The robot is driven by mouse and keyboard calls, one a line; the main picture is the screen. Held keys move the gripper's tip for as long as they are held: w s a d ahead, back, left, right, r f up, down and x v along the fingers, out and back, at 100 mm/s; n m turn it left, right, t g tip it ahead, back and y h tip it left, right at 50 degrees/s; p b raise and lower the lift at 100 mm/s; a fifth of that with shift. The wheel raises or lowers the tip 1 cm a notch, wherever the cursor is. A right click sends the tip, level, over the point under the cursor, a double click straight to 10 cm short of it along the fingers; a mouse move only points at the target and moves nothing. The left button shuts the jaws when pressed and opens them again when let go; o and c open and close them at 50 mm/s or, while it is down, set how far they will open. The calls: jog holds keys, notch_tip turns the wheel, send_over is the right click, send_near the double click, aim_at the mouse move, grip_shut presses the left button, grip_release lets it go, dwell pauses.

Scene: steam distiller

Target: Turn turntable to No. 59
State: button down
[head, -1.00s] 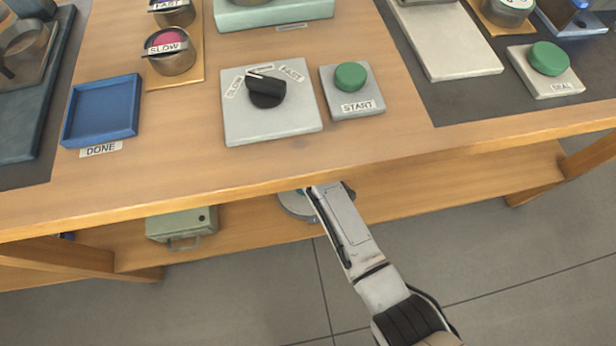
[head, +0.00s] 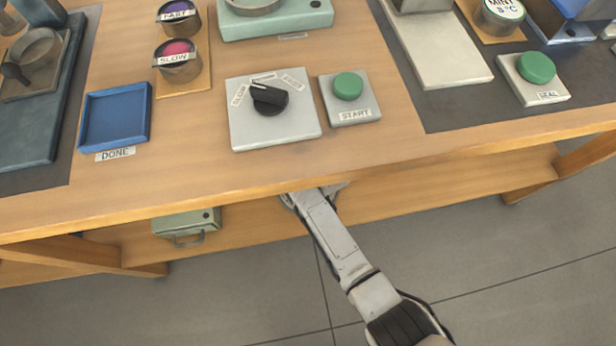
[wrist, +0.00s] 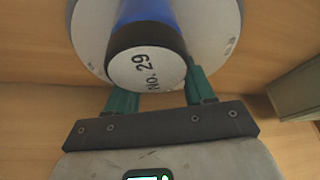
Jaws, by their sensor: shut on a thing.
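The turntable is a pale round disc (wrist: 88,38) at the top of the wrist view, with small marks near its rim. A blue post with a black collar and a white numbered cap (wrist: 147,70) stands on it. The cap's label is turned sideways; it reads "No." and a number that looks like 29 or 59. My gripper (wrist: 160,92) has its green fingers on either side of this post, shut on it; their tips are partly hidden behind the cap. In the head view my gripper (head: 312,195) reaches under the tabletop's front edge, and the turntable is mostly hidden there.
A green box (head: 186,223) sits on the lower shelf, left of my arm. The tabletop (head: 215,175) overhangs my gripper. On it are a dial plate (head: 240,135), a green START button (head: 348,86) and a blue DONE tray (head: 84,125).

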jog(key=shift+m+t+h, duration=0.3)
jog(key=shift+m+h, duration=0.3)
jog(key=shift+m, duration=1.8)
jog(key=shift+c, duration=2)
grip_release()
jog(key=p+v, duration=0.5)
jog(key=v, duration=0.5)
jog(key=shift+s+a+r, duration=0.15)
jog(key=shift+s+r, duration=0.2)
